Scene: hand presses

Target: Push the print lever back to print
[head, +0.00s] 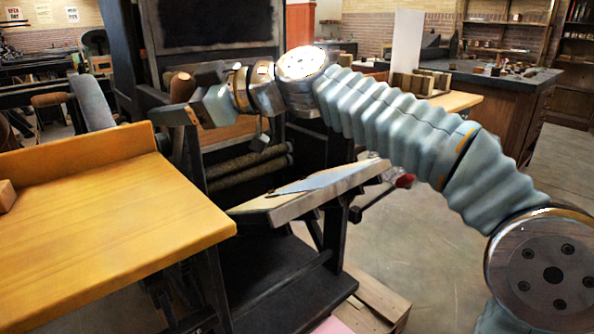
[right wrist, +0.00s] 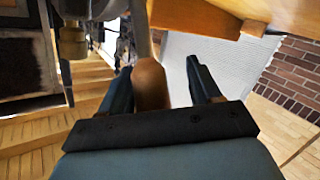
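The print lever's brown wooden handle (head: 182,86) shows in the head view at the left end of my right arm, in front of the dark press frame (head: 150,45). My right gripper (head: 180,97) is open around it. In the right wrist view, the rounded handle (right wrist: 150,84) stands between the two fingers of the right gripper (right wrist: 160,78). It is close to the left finger, with a visible gap to the right finger. The lever's grey shaft (right wrist: 141,38) runs up from the handle. Whether the handle touches the left finger is unclear. My left gripper is not in view.
A yellow wooden table (head: 105,225) stands at the left. The press's sloping pale board (head: 310,190) and dark rollers (head: 250,170) lie below my right arm. A dark-topped counter (head: 490,80) stands at the back right. Open floor (head: 435,260) lies at the right.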

